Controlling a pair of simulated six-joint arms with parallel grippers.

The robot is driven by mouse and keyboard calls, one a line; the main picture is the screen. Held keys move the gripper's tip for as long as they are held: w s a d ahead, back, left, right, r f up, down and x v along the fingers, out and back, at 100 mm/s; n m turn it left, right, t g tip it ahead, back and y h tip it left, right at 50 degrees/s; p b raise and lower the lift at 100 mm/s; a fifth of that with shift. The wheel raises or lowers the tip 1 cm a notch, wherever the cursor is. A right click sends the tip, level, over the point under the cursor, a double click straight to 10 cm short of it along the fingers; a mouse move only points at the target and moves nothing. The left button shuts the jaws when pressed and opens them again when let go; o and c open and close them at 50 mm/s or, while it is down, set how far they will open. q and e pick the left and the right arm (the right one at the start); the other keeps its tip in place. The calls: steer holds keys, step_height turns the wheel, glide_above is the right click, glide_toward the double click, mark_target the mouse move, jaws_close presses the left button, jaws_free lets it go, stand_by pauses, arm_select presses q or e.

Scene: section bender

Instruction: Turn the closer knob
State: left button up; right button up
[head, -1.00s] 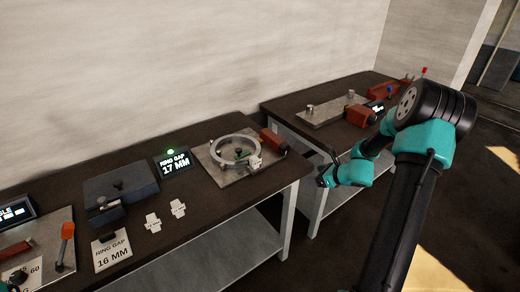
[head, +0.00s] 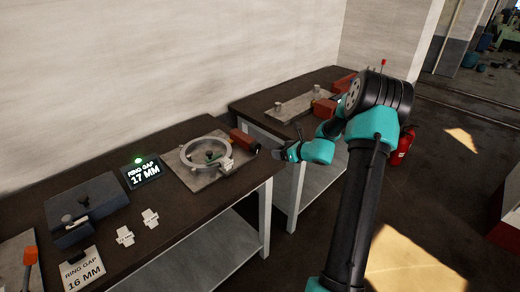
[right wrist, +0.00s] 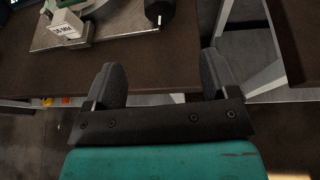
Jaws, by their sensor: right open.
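A red block with a black knob (head: 252,151) at its right end sits at the right edge of the nearer table's metal plate (head: 181,177). A grey ring (head: 187,163) with a white tag (head: 226,164) lies on that plate. In the right wrist view the dark knob (right wrist: 160,12) shows at the top, beyond the fingers. My right gripper (head: 279,151) is just right of the knob and apart from it, past the table's end. Its two fingers (right wrist: 160,80) are spread with nothing between them. My left gripper is not in view.
A lit display (head: 142,172) reads "RING GAP 17 MM". A "RING GAP 16 MM" card (head: 83,270), two white gauges (head: 150,218) and a dark grey block (head: 85,203) are on the nearer table. A second table (head: 262,107) with another red block (head: 325,108) stands behind, across a narrow gap.

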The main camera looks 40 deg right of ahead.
mark_target(258, 148)
steer(key=x, duration=1.3)
steer(key=shift+w+f, duration=0.15)
steer(key=shift+w, duration=0.05)
steer(key=c, duration=0.9)
steer(key=shift+a+n+h, duration=0.1)
steer(key=shift+n+h, duration=0.3)
steer(key=shift+n, duration=0.1)
steer(key=o, duration=0.9)
steer(key=shift+s, duration=0.1)
